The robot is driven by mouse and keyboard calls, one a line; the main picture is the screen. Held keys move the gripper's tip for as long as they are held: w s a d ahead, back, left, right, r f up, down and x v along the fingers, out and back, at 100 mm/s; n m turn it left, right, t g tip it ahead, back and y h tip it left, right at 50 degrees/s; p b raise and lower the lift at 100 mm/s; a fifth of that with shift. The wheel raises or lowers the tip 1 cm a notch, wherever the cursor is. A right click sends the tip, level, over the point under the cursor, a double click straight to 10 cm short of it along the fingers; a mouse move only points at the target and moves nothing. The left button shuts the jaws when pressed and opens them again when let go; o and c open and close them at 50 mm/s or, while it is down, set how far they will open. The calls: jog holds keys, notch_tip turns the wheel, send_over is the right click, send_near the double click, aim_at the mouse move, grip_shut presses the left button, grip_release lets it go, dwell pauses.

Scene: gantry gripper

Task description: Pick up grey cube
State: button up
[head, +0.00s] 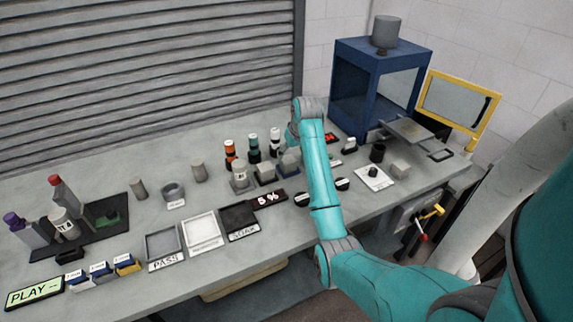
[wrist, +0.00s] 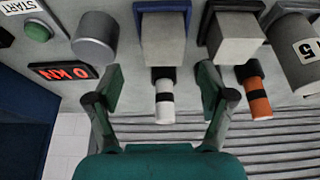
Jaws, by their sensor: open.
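In the wrist view, a grey block (wrist: 164,40) with a blue base stands just beyond and between my fingertips. A second grey block (wrist: 235,38) with a black base is to its right. In the head view, the blue-based block (head: 290,161) and black-based block (head: 265,172) stand mid-bench. A lone light-grey cube (head: 400,169) sits farther right. I cannot tell which is the task's cube. My gripper (wrist: 160,78) is open and empty, its fingers spread on either side of a white-and-black bottle and apart from the blocks. In the head view my arm mostly hides it.
Close by are an orange bottle (wrist: 258,95), a grey cylinder marked 5 (wrist: 296,52), another grey cylinder (wrist: 95,38) and a red-lit display (wrist: 63,72). In the head view, a blue cabinet (head: 345,95) stands behind right. Three trays line the front, including a white one (head: 203,232).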

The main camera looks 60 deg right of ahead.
aim_at(288, 159)
jog(key=shift+a+x, duration=0.15)
jog(key=shift+x, duration=1.35)
jog(key=shift+a+x, duration=0.1)
jog(key=shift+x, duration=1.4)
jog(key=c, duration=1.5)
jog(key=shift+w+r, duration=0.1)
